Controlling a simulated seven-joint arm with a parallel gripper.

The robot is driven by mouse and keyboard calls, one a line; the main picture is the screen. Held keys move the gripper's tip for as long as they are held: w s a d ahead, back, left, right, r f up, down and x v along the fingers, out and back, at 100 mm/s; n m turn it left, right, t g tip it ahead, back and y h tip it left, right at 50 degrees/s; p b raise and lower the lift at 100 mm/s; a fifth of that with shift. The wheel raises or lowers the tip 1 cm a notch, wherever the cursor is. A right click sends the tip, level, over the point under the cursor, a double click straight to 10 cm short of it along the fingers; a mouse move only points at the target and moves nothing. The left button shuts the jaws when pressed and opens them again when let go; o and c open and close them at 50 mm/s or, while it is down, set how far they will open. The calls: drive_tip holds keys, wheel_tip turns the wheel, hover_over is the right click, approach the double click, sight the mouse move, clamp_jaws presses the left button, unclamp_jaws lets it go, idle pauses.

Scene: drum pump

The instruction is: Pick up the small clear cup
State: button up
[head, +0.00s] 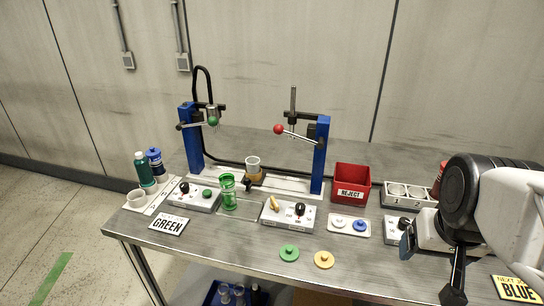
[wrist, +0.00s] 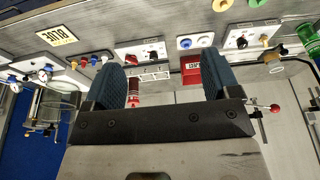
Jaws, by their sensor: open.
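Several small clear cups (head: 239,291) stand in a blue crate below the table's front edge in the head view, partly cut off by the frame. A pale cup (head: 253,164) sits in a tan holder at the middle of the blue-posted stand. I cannot tell which one is the named cup. My gripper (wrist: 164,78) is open and empty, with two dark blue padded fingers. In the head view it is at the right, well away from these cups.
A red REJECT bin (head: 351,187) stands right of the stand (head: 321,158). Switch boxes, including one with a yellow knob (head: 287,213), line the table front. A green bottle (head: 144,172) stands far left.

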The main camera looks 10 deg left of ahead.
drive_tip(key=w+a+n+t+y, duration=0.15)
drive_tip(key=w+a, duration=0.55)
drive_tip(key=w, duration=0.7)
drive_tip(key=n+t+y, duration=0.4)
drive_tip(key=t, duration=0.4)
approach(252, 159)
drive_tip(key=shift+d+m+g, duration=0.1)
drive_tip(key=shift+m+g, duration=0.15)
drive_tip(key=shift+w, duration=0.1)
drive_tip(key=shift+x, duration=1.2)
drive_tip(key=shift+x, duration=2.6)
